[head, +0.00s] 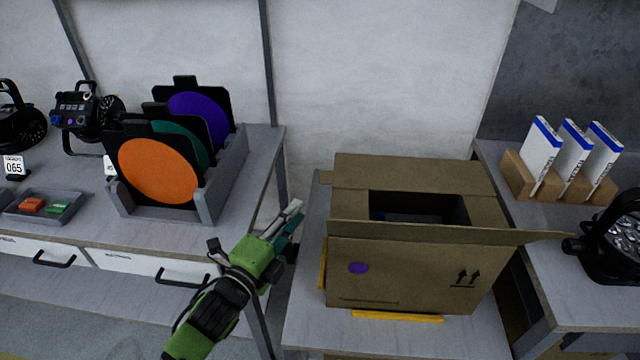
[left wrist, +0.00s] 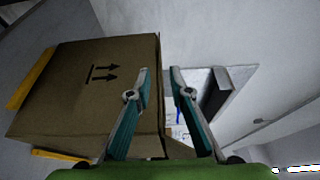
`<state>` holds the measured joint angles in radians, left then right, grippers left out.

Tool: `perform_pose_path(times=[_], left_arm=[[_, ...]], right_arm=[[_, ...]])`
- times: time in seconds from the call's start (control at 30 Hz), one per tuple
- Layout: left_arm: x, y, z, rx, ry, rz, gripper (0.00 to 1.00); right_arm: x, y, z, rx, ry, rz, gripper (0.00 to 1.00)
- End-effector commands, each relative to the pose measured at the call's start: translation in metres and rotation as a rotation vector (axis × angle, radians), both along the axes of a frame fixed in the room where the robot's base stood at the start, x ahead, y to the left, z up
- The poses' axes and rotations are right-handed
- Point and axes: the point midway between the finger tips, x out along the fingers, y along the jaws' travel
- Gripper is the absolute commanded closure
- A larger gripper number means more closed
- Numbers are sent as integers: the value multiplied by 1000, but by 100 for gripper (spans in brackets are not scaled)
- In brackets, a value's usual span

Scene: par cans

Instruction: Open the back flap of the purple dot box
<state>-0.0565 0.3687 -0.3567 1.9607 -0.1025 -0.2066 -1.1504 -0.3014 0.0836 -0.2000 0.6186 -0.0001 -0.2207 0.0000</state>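The purple dot box (head: 400,280) is a brown cardboard box on a grey table, with a purple dot (head: 358,268) on its front face. Its front flap (head: 440,234) stands out along the front edge. The back flap (head: 410,172) appears to lie over the back of the top. A dark gap (head: 420,207) in the middle shows part of the inside. My left gripper (head: 294,218) is left of the box, apart from it and empty. In the left wrist view its fingers (left wrist: 160,75) are spread, with the box (left wrist: 90,95) to their left. My right gripper is out of view.
Yellow strips (head: 397,317) mark the table around the box. A rack (head: 205,205) with orange, green and purple discs stands on the left bench. White-and-blue boxes in a wooden holder (head: 515,180) and a black lamp (head: 612,240) stand at right.

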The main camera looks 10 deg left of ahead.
Motion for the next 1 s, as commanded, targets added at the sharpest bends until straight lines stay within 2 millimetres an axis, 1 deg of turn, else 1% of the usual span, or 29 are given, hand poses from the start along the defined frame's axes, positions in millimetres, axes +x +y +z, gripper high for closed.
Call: perform_pose_path(times=[0.07, 0.23, 0.4, 0.5, 0.7, 0.83, 1.0], left_arm=[[14, -6, 3, -1, -3, 0, 81], [47, -19, 2, -2, 0, 0, 81], [78, -31, 1, -3, 1, 1, 81], [92, -37, 1, -3, 1, -1, 81], [109, -43, 0, -2, 3, -1, 81], [113, -45, 0, -2, 3, -1, 81], [114, -45, 0, -2, 3, -1, 81]], right_arm=[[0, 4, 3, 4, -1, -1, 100], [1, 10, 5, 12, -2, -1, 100], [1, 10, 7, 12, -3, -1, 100], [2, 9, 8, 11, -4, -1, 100], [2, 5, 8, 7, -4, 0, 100], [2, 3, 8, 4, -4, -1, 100], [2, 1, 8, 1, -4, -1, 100]])
